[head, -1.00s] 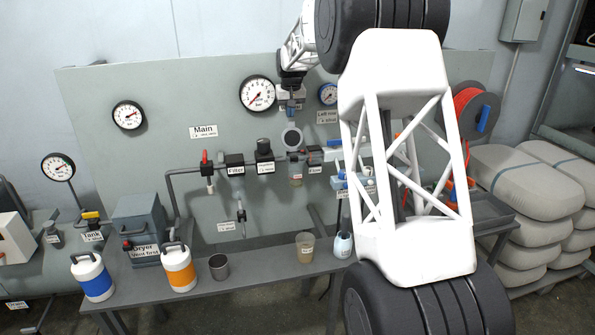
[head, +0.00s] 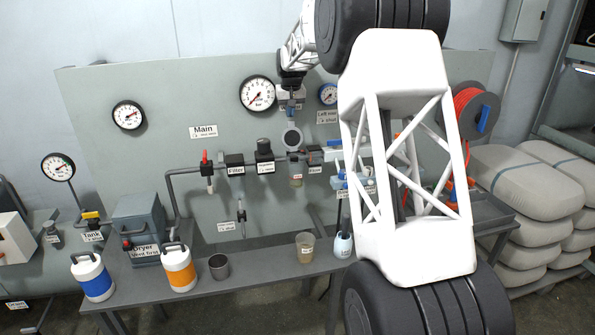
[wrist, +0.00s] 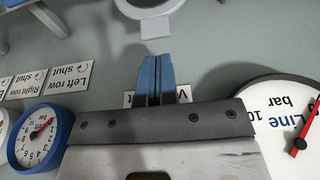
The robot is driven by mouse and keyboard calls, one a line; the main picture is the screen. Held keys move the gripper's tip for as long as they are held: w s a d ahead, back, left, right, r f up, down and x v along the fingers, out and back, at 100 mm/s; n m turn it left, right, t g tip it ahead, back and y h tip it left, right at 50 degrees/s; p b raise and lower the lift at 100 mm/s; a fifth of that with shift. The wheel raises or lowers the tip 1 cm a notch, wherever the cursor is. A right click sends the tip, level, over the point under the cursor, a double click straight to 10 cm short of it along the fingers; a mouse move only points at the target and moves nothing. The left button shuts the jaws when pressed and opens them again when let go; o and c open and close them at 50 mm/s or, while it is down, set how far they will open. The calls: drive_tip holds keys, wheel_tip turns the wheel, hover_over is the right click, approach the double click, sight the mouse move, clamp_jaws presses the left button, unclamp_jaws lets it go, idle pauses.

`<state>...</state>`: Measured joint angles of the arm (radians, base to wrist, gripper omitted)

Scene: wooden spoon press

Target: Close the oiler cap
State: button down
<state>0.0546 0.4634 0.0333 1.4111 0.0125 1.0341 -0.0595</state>
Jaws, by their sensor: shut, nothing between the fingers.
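The oiler (head: 296,168) is a small clear-bowled unit on the pipe line of the grey panel. A round, pale disc with a grey centre, which looks like its cap (head: 292,138), stands raised above it, facing outward. My gripper (head: 291,112) is just above this disc, fingers pointing down. In the wrist view, which is upside down, the blue fingers (wrist: 155,62) are shut together and empty. The rim of the cap (wrist: 150,26) shows just beyond the fingertips, with a small gap in the picture. I cannot tell whether they touch. The oiler's body is mostly out of the wrist view.
A large gauge (head: 258,93) is left of my gripper and a small blue-rimmed gauge (head: 327,94) is right. The filter (head: 235,161) and a black-knobbed regulator (head: 265,152) are left of the oiler. Bottles and cups stand on the bench (head: 236,285) below.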

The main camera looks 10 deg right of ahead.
drive_tip(key=shift+f, duration=0.35)
idle(0.6)
